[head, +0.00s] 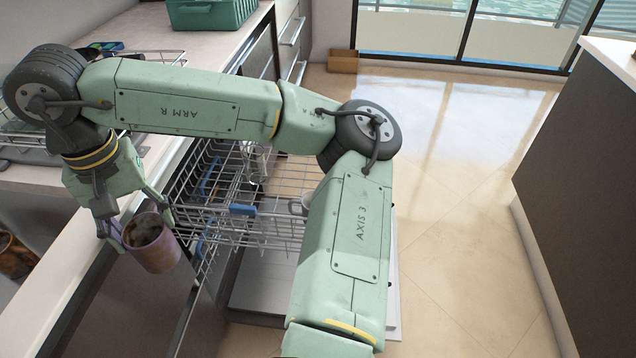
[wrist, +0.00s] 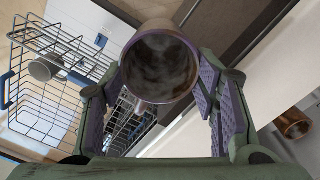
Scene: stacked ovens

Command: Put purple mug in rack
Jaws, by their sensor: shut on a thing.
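The purple mug (head: 153,244) is in my gripper (head: 143,222), to the left of the dishwasher rack in the head view. Its opening faces up toward the camera, and its inside looks dark and stained. In the wrist view the mug (wrist: 160,68) sits between the two fingers of my gripper (wrist: 158,88), which are shut on it. The pulled-out wire rack (head: 270,228) has blue clips and is partly hidden by my arm. The rack also shows at the left of the wrist view (wrist: 40,108).
A light mug (wrist: 46,67) and a glass (head: 257,162) are in the rack. The open dishwasher door (head: 262,285) lies below it. A counter (head: 60,262) runs along the left, with a green crate (head: 212,12) farther back. Clear floor lies to the right.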

